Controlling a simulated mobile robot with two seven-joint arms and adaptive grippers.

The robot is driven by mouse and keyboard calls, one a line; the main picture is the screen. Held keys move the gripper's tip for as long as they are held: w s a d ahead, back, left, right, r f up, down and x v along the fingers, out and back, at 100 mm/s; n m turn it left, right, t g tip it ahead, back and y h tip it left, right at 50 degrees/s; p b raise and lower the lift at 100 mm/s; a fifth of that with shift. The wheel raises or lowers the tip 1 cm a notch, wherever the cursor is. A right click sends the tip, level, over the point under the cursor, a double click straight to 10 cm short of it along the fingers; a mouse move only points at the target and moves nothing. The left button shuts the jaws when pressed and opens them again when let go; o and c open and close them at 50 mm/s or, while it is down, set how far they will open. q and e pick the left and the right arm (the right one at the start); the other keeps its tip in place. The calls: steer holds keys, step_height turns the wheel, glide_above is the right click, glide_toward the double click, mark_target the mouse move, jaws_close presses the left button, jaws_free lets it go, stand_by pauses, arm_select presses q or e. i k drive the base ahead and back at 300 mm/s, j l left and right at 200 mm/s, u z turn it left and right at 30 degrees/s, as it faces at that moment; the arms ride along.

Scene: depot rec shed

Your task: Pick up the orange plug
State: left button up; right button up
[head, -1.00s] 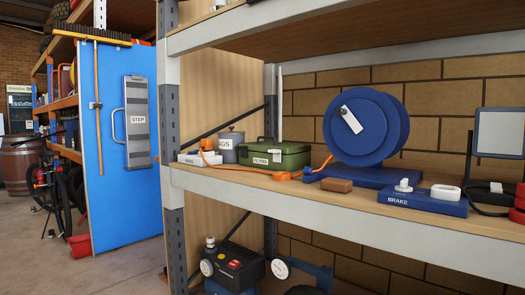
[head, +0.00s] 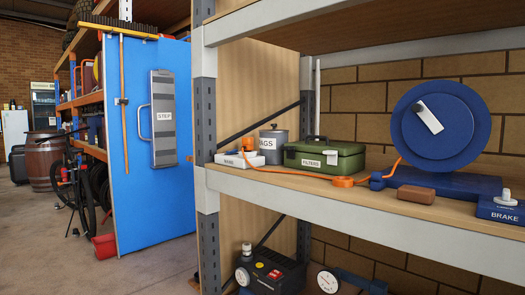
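An orange plug-like piece (head: 248,146) stands on a small white labelled block (head: 232,162) at the left end of the shelf. An orange cord (head: 290,174) runs from it along the shelf front to a flat orange piece (head: 343,182) lying on the board. The cord goes on toward the blue reel (head: 440,127) on its blue base (head: 430,180). I cannot tell for sure which orange piece is the plug. Neither of my grippers is in view.
A grey BAGS canister (head: 273,146) and green FILTERS box (head: 323,157) stand behind the cord. A brown block (head: 416,194) and BRAKE block (head: 503,211) lie right. A shelf post (head: 206,130) stands at the left corner. Open floor (head: 150,268) lies left.

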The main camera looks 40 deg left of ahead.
mark_target(247, 143)
steer(key=j+z, duration=0.3)
steer(key=j, duration=1.35)
steer(key=k+j+z, duration=0.1)
steer(key=j, duration=0.5)
